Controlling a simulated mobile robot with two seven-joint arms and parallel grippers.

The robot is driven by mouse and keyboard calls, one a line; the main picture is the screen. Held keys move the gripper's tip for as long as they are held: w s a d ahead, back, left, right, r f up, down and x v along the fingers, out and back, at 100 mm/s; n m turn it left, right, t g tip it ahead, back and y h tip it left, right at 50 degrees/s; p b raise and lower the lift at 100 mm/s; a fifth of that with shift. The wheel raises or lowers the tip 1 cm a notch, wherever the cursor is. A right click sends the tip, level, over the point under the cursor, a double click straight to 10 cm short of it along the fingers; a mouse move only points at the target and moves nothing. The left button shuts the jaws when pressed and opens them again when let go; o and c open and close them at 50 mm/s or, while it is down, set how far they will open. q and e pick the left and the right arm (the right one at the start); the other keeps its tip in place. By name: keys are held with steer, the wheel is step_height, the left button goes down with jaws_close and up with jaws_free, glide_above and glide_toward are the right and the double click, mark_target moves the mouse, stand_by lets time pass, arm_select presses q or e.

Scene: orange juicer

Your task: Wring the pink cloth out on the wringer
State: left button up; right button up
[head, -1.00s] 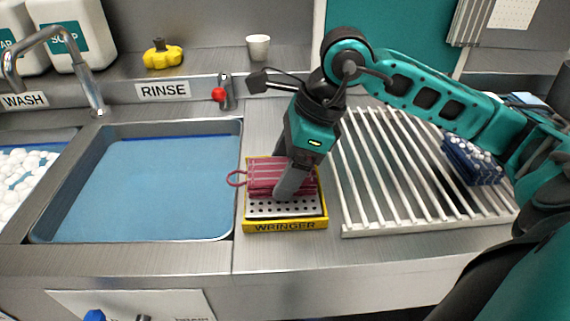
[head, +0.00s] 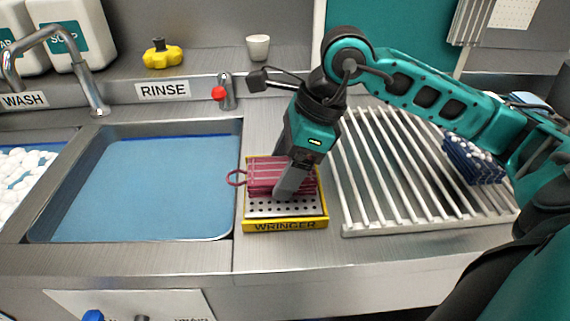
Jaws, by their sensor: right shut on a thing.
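The pink cloth (head: 262,174), striped and folded, with a loop at its left, lies on the back part of the wringer (head: 284,225). The wringer is a yellow-edged tray with a perforated metal plate, standing on the counter right of the rinse basin. My right gripper (head: 287,190) points down onto the cloth from above and is shut on it. The gripper hides the cloth's right middle part and the far finger. My left gripper is not in view.
The rinse basin (head: 237,190) with blue water is left of the wringer. A white slatted rack (head: 375,185) stands close on the right, with a dark blue bristled thing (head: 472,160) on it. A tap (head: 95,95), yellow sponge-like object (head: 163,56) and white cup (head: 258,47) are behind.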

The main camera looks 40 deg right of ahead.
steer(key=shift+s+f, duration=0.1)
stand_by(0.3)
steer(key=shift+r+p, duration=2.5)
steer(key=shift+r, duration=1.15)
